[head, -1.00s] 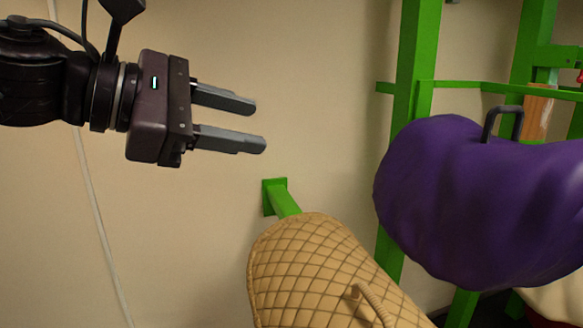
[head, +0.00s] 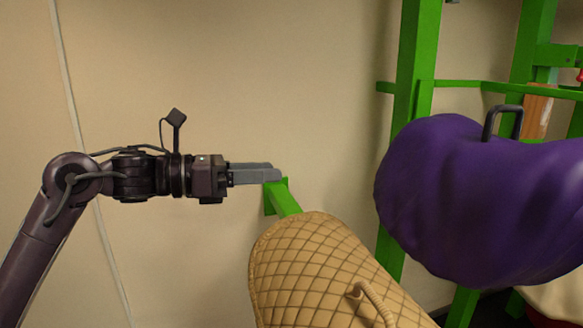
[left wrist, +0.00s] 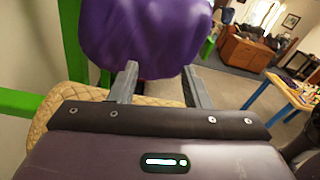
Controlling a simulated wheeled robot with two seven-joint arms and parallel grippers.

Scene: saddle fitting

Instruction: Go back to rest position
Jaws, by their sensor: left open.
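My left gripper (head: 277,174) is open and empty. In the head view it points right, in front of or beside the wall end of a green bar (head: 286,202); I cannot tell the gap. A tan quilted pad (head: 310,265) with a handle lies over that bar, below and right of the fingers. A purple saddle-like item (head: 480,205) with a dark handle is further right. In the left wrist view the two fingers (left wrist: 160,85) are spread, with the purple item (left wrist: 145,35) and the tan pad (left wrist: 60,110) beyond them. My right gripper is not in view.
A green upright post (head: 415,70) and green rails stand behind the purple item. The beige wall (head: 200,70) is bare above and left of my gripper. In the left wrist view a wooden table with blue edging (left wrist: 270,95) and a brown sofa (left wrist: 245,55) are further off.

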